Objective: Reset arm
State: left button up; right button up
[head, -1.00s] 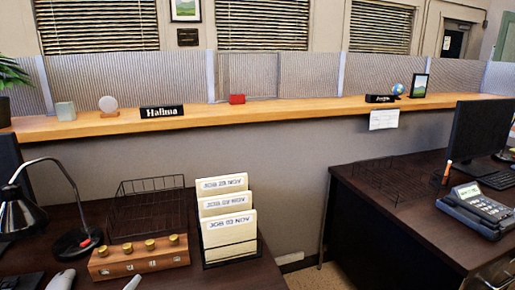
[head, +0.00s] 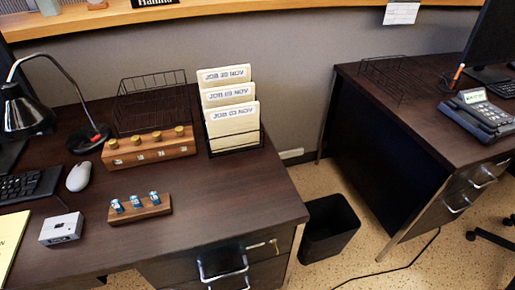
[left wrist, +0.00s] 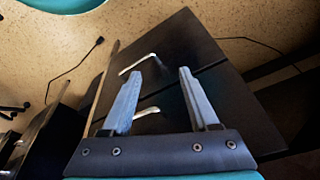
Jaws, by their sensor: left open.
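My left gripper (left wrist: 158,95) is open and empty in the left wrist view, its two fingers spread apart. Beyond the fingers is a dark drawer unit (left wrist: 180,50) with metal handles. It cannot be told whether the fingers are near or far from it. Neither gripper shows in the head view, and my right gripper is in no view.
In the head view, the left desk (head: 230,190) holds a wooden block with brass knobs (head: 150,150), a wooden stand with small blue items (head: 140,208), a file holder (head: 235,140), a lamp (head: 25,110) and a mouse (head: 79,177). A black bin (head: 328,228) stands between the desks.

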pick_arm(q)
jog(key=s+a+f, duration=0.2)
jog(key=s+f, duration=0.1)
jog(key=f, duration=1)
jog(key=s+a+f, duration=0.5)
jog(key=s+f, duration=0.4)
jog(key=s, duration=0.1)
jog(key=shift+s+f+g+y+p, duration=0.2)
jog(key=shift+g+y+p, duration=0.1)
jog(key=shift+g+p, duration=0.1)
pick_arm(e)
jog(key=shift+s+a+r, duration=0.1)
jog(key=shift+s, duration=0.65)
pick_arm(q)
jog(key=shift+d, duration=0.1)
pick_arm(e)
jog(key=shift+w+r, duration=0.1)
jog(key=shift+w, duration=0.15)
